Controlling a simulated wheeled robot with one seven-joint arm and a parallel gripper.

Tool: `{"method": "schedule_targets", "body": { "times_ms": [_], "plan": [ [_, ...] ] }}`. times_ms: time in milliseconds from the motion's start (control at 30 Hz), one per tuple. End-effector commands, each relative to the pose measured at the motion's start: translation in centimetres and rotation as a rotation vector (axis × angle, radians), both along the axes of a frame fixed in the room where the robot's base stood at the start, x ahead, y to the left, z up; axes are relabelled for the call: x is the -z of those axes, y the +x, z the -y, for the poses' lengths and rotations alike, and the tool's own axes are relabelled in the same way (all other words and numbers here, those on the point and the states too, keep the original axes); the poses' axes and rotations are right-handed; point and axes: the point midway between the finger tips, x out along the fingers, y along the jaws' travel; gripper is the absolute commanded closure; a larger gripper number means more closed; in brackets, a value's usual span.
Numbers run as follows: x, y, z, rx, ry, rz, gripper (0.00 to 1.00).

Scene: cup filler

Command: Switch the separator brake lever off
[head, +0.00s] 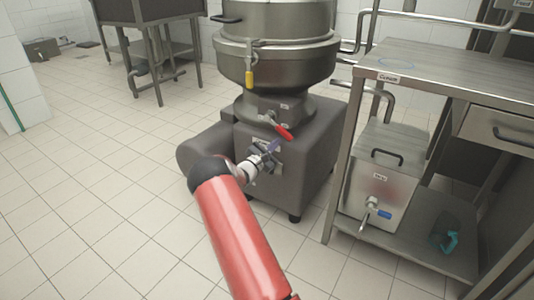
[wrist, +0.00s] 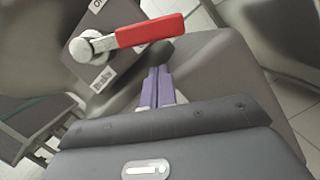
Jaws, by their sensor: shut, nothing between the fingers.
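The separator (head: 275,55) is a large steel bowl on a dark grey base. Its brake lever has a red handle (head: 284,132) on a silver pivot, low on the neck of the machine. In the wrist view the red handle (wrist: 150,31) points right from its pivot, on a grey plate (wrist: 103,46) with a "Brake" label and a partly cut-off label above. My gripper (head: 276,145) is just below the lever in the head view. Its purple fingers (wrist: 158,72) are shut and empty, with the tips close beneath the handle; I cannot tell whether they touch it.
A steel table (head: 440,72) with a lower shelf stands close on the right, holding a steel box (head: 382,180) with a tap and blue handle. The tiled floor (head: 90,200) on the left is clear.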

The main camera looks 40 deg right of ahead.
Motion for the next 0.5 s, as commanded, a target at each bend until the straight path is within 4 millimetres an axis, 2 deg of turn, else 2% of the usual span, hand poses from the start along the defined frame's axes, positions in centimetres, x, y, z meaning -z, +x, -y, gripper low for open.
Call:
{"method": "schedule_targets", "body": {
  "times_ms": [33, 200, 500],
  "plan": [
    [-0.8, -0.3, 0.1, 0.0, 0.001, 0.002, 1.0],
    [-1.7, -0.9, 0.3, -0.001, 0.001, 0.001, 1.0],
    [-1.9, -1.0, 0.3, -0.001, 0.001, 0.001, 1.0]
  ]
}}
